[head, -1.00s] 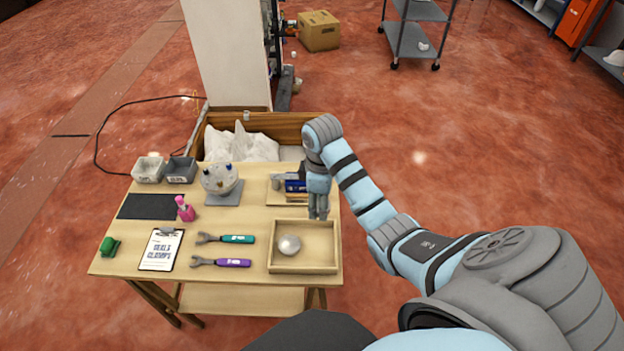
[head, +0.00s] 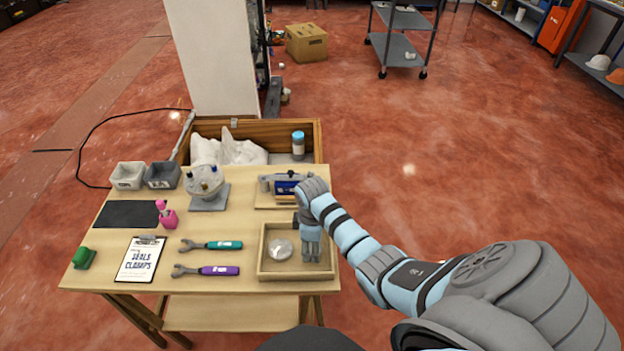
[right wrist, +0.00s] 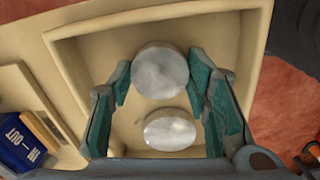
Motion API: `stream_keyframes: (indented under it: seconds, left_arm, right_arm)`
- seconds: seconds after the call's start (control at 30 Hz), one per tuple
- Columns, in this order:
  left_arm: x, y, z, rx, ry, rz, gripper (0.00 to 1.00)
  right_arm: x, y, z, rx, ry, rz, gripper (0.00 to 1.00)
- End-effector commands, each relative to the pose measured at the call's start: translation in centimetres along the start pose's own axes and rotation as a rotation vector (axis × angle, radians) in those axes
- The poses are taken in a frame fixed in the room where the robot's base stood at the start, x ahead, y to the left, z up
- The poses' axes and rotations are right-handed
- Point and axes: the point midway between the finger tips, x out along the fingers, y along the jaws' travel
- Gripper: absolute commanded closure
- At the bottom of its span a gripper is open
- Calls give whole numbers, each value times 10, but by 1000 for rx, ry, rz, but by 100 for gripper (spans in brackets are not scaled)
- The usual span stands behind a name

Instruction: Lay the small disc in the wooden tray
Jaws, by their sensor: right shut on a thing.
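The wooden tray (head: 263,262) stands at the right front of the table. My right gripper (head: 311,258) points down inside the tray's right half in the head view. In the right wrist view its teal-padded fingers (right wrist: 160,80) are shut on the small disc (right wrist: 160,72), a pale grey round piece. The head view hides this disc behind the gripper. A second pale disc (head: 281,249) lies in the tray, left of the gripper; it also shows in the right wrist view (right wrist: 170,131). I cannot tell whether the held disc touches the tray floor. My left gripper is not in view.
A blue box on a wooden stand (head: 287,188) is just behind the tray. Teal (head: 215,245) and purple (head: 210,270) wrenches lie to its left, with a clipboard (head: 140,259) beyond. A white-topped fixture (head: 206,182) stands further back.

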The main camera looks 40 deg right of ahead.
Motion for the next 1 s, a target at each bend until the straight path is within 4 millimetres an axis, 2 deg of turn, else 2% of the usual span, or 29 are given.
stream_keyframes:
  seconds: [0.07,0.1,0.2,0.57,0.67,0.9,1.0]
  left_arm:
    - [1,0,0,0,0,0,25]
    - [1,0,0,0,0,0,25]
    - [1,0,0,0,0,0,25]
    - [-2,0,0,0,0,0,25]
    - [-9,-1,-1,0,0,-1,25]
    - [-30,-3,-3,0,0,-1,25]
    - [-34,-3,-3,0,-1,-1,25]
  right_arm:
    - [2,0,0,0,0,0,98]
    - [2,0,0,0,-1,-1,53]
    - [2,0,0,0,0,-1,37]
    - [-3,0,0,0,1,1,36]
    - [-20,1,-1,0,2,2,36]
    - [-88,1,0,0,2,2,36]
    - [-108,1,0,1,1,1,36]
